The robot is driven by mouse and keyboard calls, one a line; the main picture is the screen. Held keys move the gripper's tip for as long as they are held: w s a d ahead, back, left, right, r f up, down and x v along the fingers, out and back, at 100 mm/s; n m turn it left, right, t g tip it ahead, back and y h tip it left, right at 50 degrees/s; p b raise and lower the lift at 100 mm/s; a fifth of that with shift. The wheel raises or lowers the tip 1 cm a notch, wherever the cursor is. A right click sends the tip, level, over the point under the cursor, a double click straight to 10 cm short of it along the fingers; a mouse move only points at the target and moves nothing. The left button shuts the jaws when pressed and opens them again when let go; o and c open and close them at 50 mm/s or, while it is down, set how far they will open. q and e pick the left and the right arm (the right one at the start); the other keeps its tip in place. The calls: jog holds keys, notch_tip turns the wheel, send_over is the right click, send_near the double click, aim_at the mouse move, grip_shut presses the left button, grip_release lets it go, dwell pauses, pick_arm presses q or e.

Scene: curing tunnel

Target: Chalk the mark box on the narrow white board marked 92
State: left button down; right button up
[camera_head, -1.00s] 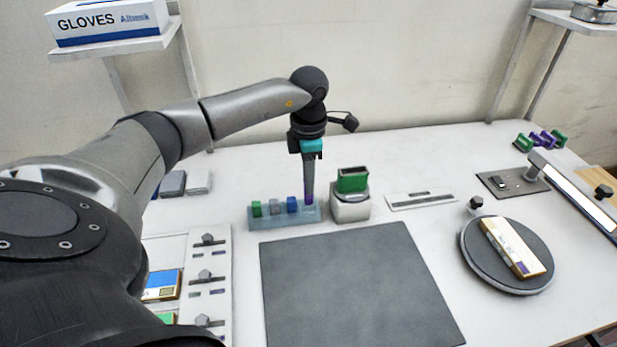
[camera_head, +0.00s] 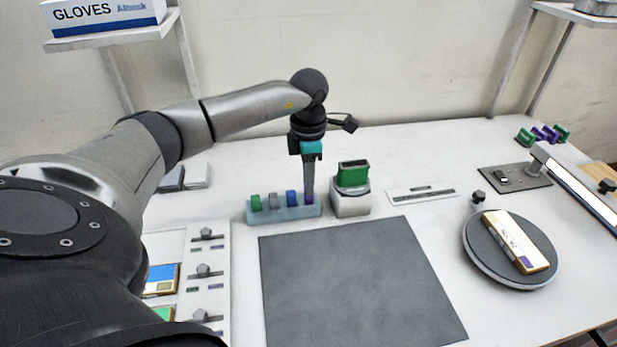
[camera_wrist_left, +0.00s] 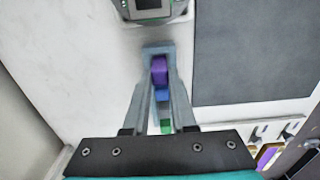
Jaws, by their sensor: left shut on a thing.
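A narrow white board (camera_head: 508,238) with a wood-coloured edge lies on the round grey turntable (camera_head: 482,262) at right. It has a purple patch at its near end; its dark lettering is too small to read. A pale blue rack (camera_head: 270,214) holds green, grey, blue and purple chalks in a row. My left gripper (camera_head: 309,194) points down at the rack's right end, shut on the purple chalk (camera_head: 310,200), which is still at the rack. The left wrist view shows the purple chalk (camera_wrist_left: 159,70) between the fingertips. My right gripper is not in view.
A grey block with a green-topped insert (camera_head: 352,177) stands just right of the rack. A dark mat (camera_head: 355,285) lies in front. A tray with knobs (camera_head: 215,265) is at left. Purple and green pieces (camera_head: 543,135) lie at the back right. A glove box (camera_head: 105,15) sits on a shelf.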

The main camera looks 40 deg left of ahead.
pick_arm(q)
jog(key=c, duration=0.6)
grip_release()
jog(key=shift+c, duration=0.2)
jog(key=shift+r+p, duration=2.9)
jog(key=shift+r, duration=0.6)
